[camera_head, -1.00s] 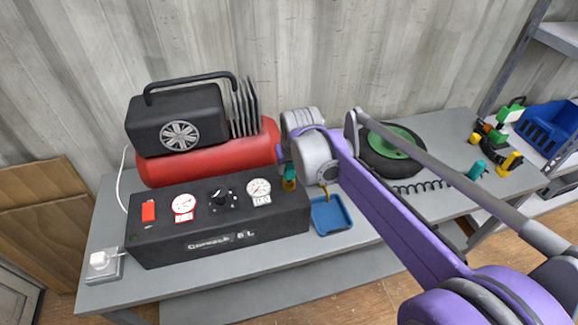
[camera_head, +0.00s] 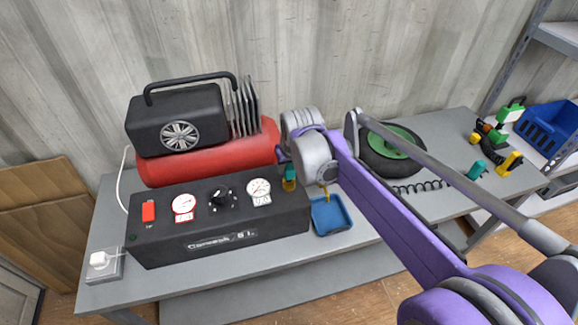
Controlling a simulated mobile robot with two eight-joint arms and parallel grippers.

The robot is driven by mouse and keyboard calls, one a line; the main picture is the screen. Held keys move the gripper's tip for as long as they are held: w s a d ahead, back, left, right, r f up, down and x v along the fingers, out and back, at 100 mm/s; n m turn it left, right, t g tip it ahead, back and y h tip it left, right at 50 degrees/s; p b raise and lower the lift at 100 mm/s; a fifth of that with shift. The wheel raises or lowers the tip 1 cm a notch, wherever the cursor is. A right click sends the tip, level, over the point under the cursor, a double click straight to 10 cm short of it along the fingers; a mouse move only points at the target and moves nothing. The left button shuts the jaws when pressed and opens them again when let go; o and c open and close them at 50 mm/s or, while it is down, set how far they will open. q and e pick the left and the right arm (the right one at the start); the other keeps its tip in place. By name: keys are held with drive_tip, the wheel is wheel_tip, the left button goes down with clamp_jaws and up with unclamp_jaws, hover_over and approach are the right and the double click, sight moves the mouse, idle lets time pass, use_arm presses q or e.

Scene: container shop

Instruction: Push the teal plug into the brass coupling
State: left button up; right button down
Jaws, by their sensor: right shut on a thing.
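A teal plug (camera_head: 291,171) shows at the right end of the black control box, partly hidden by my right wrist. The brass coupling (camera_head: 289,185) is directly below it, at the box's right end. The plug is in line with the coupling and looks to be touching or just above it; how deep it sits I cannot tell. My right gripper (camera_head: 284,157) is shut on the teal plug, its fingers mostly hidden behind the wrist. My left gripper is not in view.
The black control box (camera_head: 222,240) with gauges stands in front of a red tank (camera_head: 205,165). A blue tray (camera_head: 331,216) lies right of the box. A wheel (camera_head: 392,164), a coiled hose (camera_head: 417,187) and another teal fitting (camera_head: 477,169) are farther right.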

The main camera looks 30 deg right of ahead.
drive_tip(key=shift+f+b, duration=0.35)
drive_tip(key=shift+f, duration=0.25)
drive_tip(key=shift+c, duration=2.2)
unclamp_jaws()
drive_tip(key=v, duration=1.1)
drive_tip(key=shift+p, duration=0.35)
drive_tip(key=shift+s+a+f, duration=0.1)
drive_tip(key=s+a+f+n, duration=0.1)
drive_tip(key=s+a+f, duration=0.3)
drive_tip(key=s+f, duration=0.4)
drive_tip(key=s+a+f+n+t+y, duration=0.1)
drive_tip(key=s+a+f, duration=0.4)
drive_tip(key=s+f, duration=0.3)
drive_tip(key=shift+f+n, duration=0.2)
drive_tip(key=shift+n, duration=0.1)
